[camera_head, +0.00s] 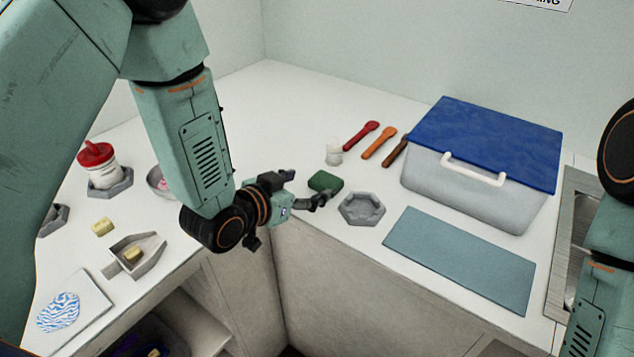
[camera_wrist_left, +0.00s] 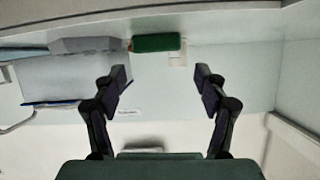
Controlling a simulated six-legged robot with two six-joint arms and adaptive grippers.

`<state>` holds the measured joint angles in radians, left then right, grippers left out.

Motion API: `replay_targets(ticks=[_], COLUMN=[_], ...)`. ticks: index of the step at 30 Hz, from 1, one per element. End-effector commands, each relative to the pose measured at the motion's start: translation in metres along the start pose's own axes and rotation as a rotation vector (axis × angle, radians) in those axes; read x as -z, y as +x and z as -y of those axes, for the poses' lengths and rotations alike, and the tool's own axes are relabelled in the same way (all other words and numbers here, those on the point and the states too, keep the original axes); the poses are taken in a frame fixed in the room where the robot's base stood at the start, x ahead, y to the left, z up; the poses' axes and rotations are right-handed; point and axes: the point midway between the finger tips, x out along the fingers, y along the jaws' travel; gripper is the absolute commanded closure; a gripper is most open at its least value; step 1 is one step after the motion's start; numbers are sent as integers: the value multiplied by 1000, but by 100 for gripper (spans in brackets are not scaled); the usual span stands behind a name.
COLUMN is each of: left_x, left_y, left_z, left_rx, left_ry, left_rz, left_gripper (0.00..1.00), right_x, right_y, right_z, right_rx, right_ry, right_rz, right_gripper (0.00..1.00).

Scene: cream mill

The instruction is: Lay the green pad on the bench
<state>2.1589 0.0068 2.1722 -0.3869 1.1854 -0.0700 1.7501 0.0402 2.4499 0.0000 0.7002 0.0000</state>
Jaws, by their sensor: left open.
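The green pad (camera_head: 325,182) lies flat on the white bench (camera_head: 290,110), close to its front edge, just left of a grey hexagonal holder (camera_head: 362,209). My left gripper (camera_head: 308,187) is open, with its fingers pointing toward the pad from the left. In the left wrist view the pad (camera_wrist_left: 156,42) shows beyond the fingertips and roughly centred between the open fingers (camera_wrist_left: 162,78), with nothing held between them. One fingertip overlaps the pad's near edge in the head view; I cannot tell whether they touch. My right gripper is out of view.
A blue-lidded box (camera_head: 470,190) and a blue-grey mat (camera_head: 460,260) are to the right. A red-capped jar (camera_head: 97,165) and scoop (camera_head: 140,262) are left.

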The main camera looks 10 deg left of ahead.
Motion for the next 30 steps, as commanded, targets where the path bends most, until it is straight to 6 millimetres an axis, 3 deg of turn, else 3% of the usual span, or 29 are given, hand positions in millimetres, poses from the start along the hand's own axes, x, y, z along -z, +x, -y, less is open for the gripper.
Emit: replay_targets(ticks=[7, 24, 30], left_x=[2, 0, 0], left_y=[9, 73, 79], left_z=[-3, -5, -5], left_rx=[-7, -3, -2], left_ry=[-59, -59, -61], left_rz=[-5, -4, -4], left_gripper=[27, 27, 27], right_x=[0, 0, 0], right_y=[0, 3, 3], right_z=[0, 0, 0], right_rx=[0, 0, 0], right_ry=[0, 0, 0], right_rz=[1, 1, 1], right_gripper=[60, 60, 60])
